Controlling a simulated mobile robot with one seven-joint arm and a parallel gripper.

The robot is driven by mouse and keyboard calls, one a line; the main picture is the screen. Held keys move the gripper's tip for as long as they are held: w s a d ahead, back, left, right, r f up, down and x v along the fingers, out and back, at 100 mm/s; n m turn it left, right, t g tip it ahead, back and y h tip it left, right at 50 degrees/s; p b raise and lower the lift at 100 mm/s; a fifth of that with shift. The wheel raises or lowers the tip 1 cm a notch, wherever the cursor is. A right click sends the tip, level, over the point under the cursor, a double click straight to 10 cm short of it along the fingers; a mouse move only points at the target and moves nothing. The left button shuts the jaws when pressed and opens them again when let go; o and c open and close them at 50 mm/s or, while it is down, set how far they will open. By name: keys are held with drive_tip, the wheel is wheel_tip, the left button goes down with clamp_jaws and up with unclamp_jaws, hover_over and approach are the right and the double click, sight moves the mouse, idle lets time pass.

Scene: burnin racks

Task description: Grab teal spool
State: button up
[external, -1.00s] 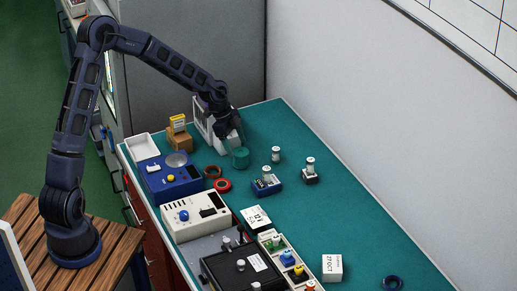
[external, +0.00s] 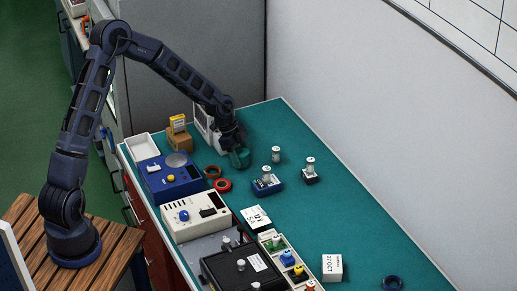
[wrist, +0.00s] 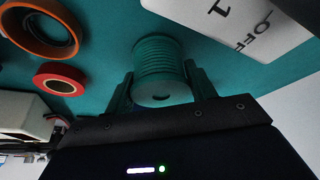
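The teal spool (external: 240,158) stands on the teal mat (external: 330,220) near the far end of the bench. In the wrist view the ribbed spool (wrist: 158,62) shows its round end with a dark centre hole. My gripper (external: 234,148) is down at the spool. In the wrist view my gripper's two fingers (wrist: 160,88) stand apart, one on each side of the spool. They are very close to its sides, and firm contact is not clear. The arm partly covers the spool's left side in the external view.
A brown tape ring (external: 212,172) and a red tape ring (external: 222,185) lie close by at the left. A white labelled box (wrist: 245,22) is beside the spool. A blue device (external: 170,183) stands further left. The mat's right side is mostly clear.

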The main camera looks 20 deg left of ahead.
drive_tip(key=shift+c, duration=1.2)
drive_tip(key=shift+r, duration=0.1)
